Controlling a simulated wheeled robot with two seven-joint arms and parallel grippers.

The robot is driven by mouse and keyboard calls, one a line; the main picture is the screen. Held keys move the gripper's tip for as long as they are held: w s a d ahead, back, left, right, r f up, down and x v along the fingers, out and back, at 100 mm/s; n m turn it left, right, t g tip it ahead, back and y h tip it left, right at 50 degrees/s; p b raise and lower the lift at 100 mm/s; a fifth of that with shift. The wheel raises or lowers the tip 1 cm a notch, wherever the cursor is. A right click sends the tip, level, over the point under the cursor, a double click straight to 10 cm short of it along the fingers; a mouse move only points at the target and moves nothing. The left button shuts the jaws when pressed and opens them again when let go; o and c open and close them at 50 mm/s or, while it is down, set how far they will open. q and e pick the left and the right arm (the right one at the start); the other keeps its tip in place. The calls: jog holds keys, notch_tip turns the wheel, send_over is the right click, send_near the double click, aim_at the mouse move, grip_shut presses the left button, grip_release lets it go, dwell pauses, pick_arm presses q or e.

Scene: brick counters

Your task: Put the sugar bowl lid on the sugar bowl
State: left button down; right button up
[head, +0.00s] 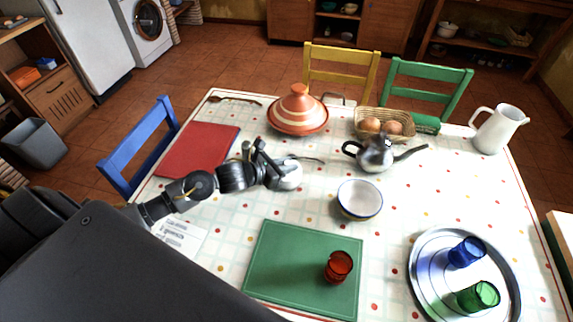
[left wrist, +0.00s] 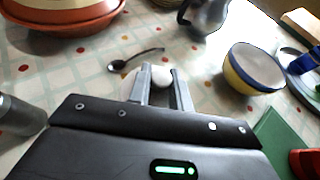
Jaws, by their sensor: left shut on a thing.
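The sugar bowl lid (head: 288,180) is a small, pale, rounded piece left of the table's middle. My left gripper (head: 272,168) is shut on it; in the left wrist view the white lid (left wrist: 160,76) shows between the fingertips (left wrist: 161,80), partly hidden by them. I cannot tell whether it touches the cloth. The open bowl (head: 360,199), which I take for the sugar bowl, stands upright to the right of the gripper, apart from it. It is white inside, with a blue rim; its yellow and blue outside shows in the left wrist view (left wrist: 253,70). My right gripper is not in view.
A dark spoon (left wrist: 136,60) lies just beyond the lid. A metal teapot (head: 375,155) stands behind the bowl, and an orange tagine (head: 298,112) farther back. A green board (head: 290,265) with a red glass (head: 339,266) and a tray (head: 425,262) with two glasses lie in front.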

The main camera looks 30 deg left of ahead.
pick_arm(q)
jog(key=c, duration=1.2)
grip_release()
jog(key=b+v, duration=0.2)
jog(key=v, duration=0.9)
jog(key=shift+f, duration=0.1)
